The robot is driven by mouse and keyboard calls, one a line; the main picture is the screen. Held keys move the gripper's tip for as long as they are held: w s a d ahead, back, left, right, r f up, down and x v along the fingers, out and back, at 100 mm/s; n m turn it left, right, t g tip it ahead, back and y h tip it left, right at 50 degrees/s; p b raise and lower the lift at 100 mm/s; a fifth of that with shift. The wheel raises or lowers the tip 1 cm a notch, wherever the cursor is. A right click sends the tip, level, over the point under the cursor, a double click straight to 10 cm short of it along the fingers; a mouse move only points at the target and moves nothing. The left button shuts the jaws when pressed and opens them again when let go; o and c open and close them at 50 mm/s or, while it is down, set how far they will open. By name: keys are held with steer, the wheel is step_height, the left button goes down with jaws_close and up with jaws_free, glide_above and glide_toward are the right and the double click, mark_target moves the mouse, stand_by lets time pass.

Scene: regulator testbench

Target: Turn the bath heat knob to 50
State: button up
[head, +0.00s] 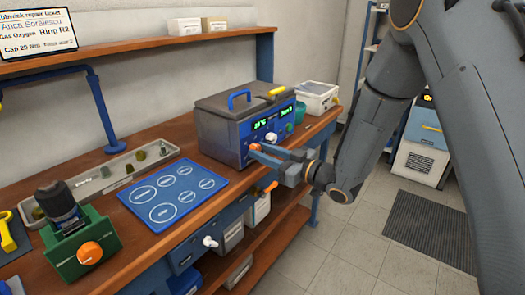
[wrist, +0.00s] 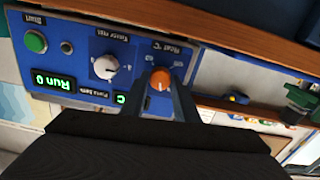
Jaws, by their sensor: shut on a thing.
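The bath (head: 243,88) is a grey lidded tank with a blue front panel, standing at the back right of the bench. Its orange heat knob (wrist: 160,79) sits under the upside-down "Heat °C" label in the wrist view; it also shows at the panel's lower left in the head view (head: 254,147). My gripper (wrist: 160,92) is shut on this knob, one finger on each side. The knob's pointer and scale numbers are too small to read. A green temperature display (head: 259,124) is lit, but its digits are unclear; in the wrist view my finger mostly covers it.
The panel also has a white-grey knob (wrist: 106,67), a green button (wrist: 36,42) and a "Run 0" display (wrist: 52,82). A blue mat with circles (head: 173,193), a parts tray (head: 108,176) and a green regulator block (head: 82,245) lie to the left. A white box (head: 318,96) stands behind right.

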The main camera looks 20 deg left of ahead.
steer(key=m+p, duration=0.3)
steer(key=m, duration=0.8)
steer(key=shift+f+m, duration=0.1)
steer(key=shift+m, duration=0.3)
stand_by(0.3)
steer(key=o, duration=1.1)
steer(key=shift+c, duration=0.2)
steer(key=shift+p, duration=0.3)
steer(key=shift+d, duration=0.1)
steer(key=b+v, duration=0.1)
steer(key=v, duration=0.6)
steer(key=shift+d+b, duration=0.3)
steer(key=shift+b, duration=0.1)
